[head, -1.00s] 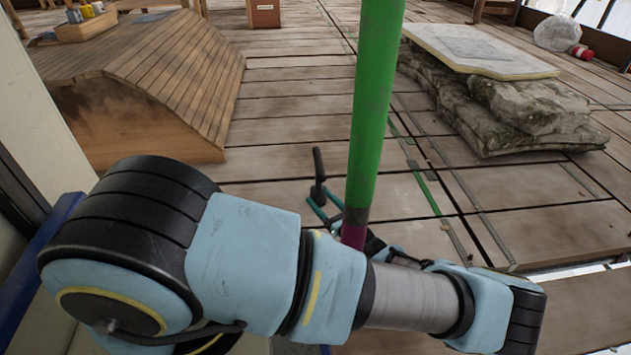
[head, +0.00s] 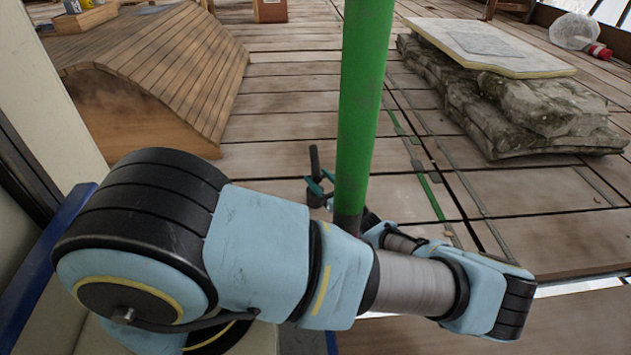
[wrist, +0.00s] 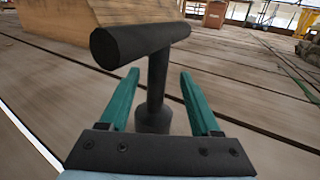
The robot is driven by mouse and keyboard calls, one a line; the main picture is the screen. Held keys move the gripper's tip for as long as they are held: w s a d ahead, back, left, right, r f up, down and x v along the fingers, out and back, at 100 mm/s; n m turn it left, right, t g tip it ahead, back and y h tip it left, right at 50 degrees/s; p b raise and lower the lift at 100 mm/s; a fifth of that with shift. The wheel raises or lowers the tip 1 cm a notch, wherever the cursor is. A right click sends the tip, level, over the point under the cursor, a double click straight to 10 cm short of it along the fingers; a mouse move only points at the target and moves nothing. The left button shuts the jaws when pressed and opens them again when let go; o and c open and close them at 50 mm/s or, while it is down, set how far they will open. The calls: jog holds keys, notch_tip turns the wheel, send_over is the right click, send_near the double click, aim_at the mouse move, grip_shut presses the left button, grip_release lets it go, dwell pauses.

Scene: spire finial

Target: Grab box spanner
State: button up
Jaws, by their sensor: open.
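The box spanner (wrist: 157,82) is a black T-shaped tool with a thick crossbar handle and an upright shaft with a wider lower end. In the wrist view it stands between the two teal fingers of my gripper (wrist: 159,74), which are apart with a gap on each side of the shaft. The crossbar is above the fingertips and crosses the view. In the head view the spanner (head: 314,160) shows as a dark upright piece at my gripper (head: 319,187), left of the green pole.
A green vertical pole (head: 358,100) rises close in front of my arm. A slatted wooden ramp (head: 165,65) is at left. A wrapped stack (head: 510,105) with a pale board (head: 490,47) on top is at right. Open plank floor (head: 270,130) lies between.

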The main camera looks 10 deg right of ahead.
jog(key=b+x, duration=0.2)
jog(key=x, duration=0.1)
jog(key=shift+w+a+f, duration=0.15)
jog(key=shift+a, duration=0.2)
jog(key=shift+w+a+r+b, duration=0.25)
jog(key=shift+w+b, duration=0.15)
jog(key=shift+w, duration=0.2)
grip_shut()
jog(key=shift+d, duration=0.1)
dwell(0.5)
